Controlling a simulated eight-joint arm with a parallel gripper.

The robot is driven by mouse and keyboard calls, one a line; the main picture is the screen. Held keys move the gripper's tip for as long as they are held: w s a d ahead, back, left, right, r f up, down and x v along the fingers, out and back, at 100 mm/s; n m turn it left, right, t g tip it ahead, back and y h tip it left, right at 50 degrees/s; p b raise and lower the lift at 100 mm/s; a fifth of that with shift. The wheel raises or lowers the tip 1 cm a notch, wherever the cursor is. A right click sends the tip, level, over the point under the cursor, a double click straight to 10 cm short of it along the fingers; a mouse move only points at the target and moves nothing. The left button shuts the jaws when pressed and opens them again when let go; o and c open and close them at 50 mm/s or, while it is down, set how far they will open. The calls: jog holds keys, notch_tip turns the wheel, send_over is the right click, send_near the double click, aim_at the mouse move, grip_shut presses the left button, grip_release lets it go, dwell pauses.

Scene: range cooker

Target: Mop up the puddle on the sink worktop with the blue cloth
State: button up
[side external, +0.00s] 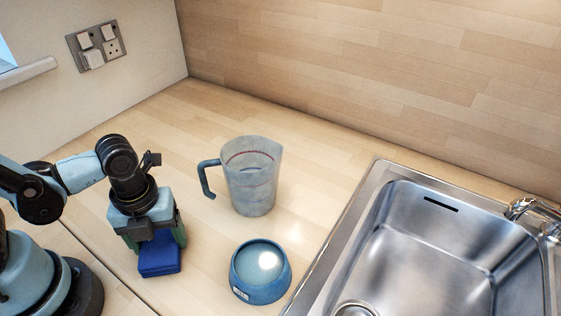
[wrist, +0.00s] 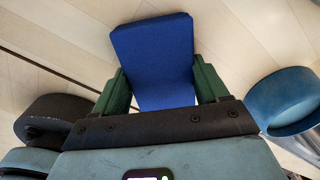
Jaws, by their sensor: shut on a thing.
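The blue cloth (side external: 160,256) looks like a thick folded block. My gripper (side external: 158,244) points down over the worktop at the left and is shut on the cloth. In the wrist view the cloth (wrist: 155,60) sits between the two green fingers (wrist: 160,88). I cannot tell whether its underside touches the worktop. The worktop (side external: 205,110) is light wood with the sink set in at the right. I cannot make out the puddle in either view.
A blue bowl (side external: 244,288) stands right of the cloth, near the sink edge; it also shows in the wrist view (wrist: 283,98). A translucent measuring jug (side external: 252,185) stands behind it. The steel sink (side external: 440,245) and tap (side external: 530,207) are at the right. The worktop behind my gripper is clear.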

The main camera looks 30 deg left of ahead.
jog(key=shift+r, duration=4.05)
